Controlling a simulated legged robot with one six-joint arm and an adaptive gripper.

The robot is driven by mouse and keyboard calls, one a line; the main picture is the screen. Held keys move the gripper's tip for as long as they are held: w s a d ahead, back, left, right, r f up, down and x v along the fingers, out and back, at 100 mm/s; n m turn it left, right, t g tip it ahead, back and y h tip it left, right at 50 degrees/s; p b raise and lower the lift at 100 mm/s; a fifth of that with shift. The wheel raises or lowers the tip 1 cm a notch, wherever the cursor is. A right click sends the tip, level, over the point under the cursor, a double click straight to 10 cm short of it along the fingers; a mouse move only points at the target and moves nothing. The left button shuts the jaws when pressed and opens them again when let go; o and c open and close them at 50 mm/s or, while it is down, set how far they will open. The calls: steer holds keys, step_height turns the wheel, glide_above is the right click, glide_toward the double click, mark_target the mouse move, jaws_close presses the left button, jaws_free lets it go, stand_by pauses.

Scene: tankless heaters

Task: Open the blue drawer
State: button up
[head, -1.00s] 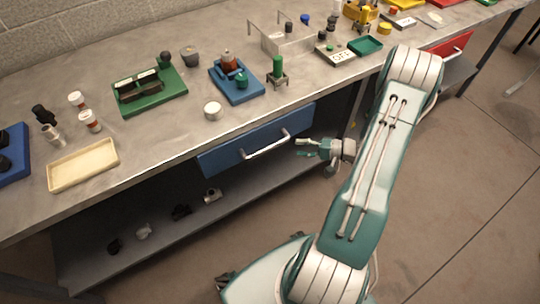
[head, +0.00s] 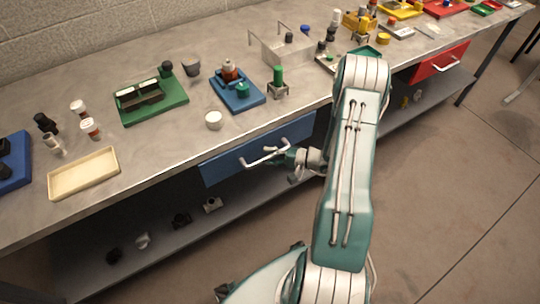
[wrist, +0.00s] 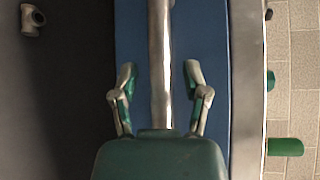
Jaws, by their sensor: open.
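The blue drawer (head: 228,163) is under the workbench top and looks closed. Its silver bar handle (head: 258,160) runs across its front; in the wrist view the handle (wrist: 160,60) runs up the middle of the picture. My gripper (head: 276,157) is at the right part of the handle in the head view. In the wrist view its two open fingers (wrist: 160,90) stand on either side of the bar, with gaps between each finger and the bar. Whether the palm touches the bar I cannot tell.
The workbench top (head: 150,165) carries a cream tray (head: 83,173), a green tray (head: 150,103), a blue tray (head: 250,96) and a white cup (head: 213,120). A red drawer (head: 440,62) is further right. A lower shelf (head: 235,207) holds small fittings. The floor at right is clear.

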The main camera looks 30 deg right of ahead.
steer(key=shift+d, duration=0.15)
jaws_close()
steer(key=shift+s, duration=0.1)
